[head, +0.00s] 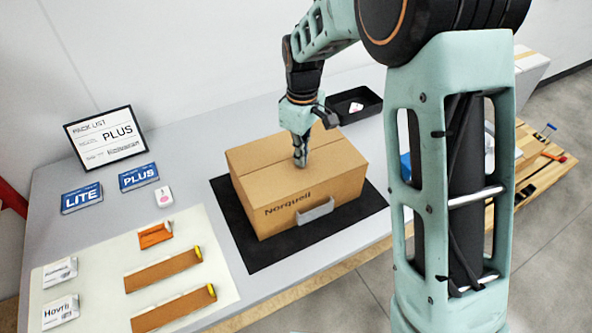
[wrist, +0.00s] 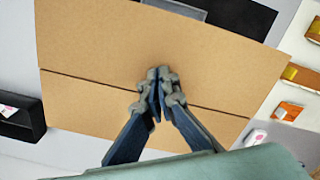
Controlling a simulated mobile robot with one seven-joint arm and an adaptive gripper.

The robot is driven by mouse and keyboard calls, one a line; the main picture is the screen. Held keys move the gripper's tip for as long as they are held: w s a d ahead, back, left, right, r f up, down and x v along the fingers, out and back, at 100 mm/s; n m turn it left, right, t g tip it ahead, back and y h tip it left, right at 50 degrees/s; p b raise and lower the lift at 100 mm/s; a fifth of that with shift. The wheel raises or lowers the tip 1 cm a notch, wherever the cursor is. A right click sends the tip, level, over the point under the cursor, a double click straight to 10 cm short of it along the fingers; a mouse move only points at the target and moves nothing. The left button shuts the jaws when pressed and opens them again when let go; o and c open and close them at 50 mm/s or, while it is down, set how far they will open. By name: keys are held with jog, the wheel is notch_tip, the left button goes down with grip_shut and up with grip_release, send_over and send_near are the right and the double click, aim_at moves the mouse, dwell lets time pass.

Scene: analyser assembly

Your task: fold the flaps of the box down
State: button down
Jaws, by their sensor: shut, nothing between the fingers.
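The cardboard box (head: 265,195) stands on a black mat (head: 235,228) on the grey table. It is marked "Norquell" and has a grey handle on its front side. Its top flaps lie flat, with one straight seam between them. The top also shows in the wrist view (wrist: 110,50), with the seam running across it. My gripper (head: 300,163) is shut and empty, pointing down at the box top near the seam. In the wrist view my fingertips (wrist: 158,75) are together over the top; I cannot tell whether they touch it.
A black tray (head: 352,105) sits behind the box. A pack list sign (head: 105,140) and blue LITE (head: 81,198) and PLUS (head: 138,177) cards stand at left. A pale mat (head: 110,260) at front left holds orange-brown parts and small white packets. Bare table lies around them.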

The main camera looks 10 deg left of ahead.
notch_tip(320, 180, up, 8)
jog(key=p, duration=0.5)
jog(key=shift+f, duration=0.25)
jog(key=shift+r, duration=0.1)
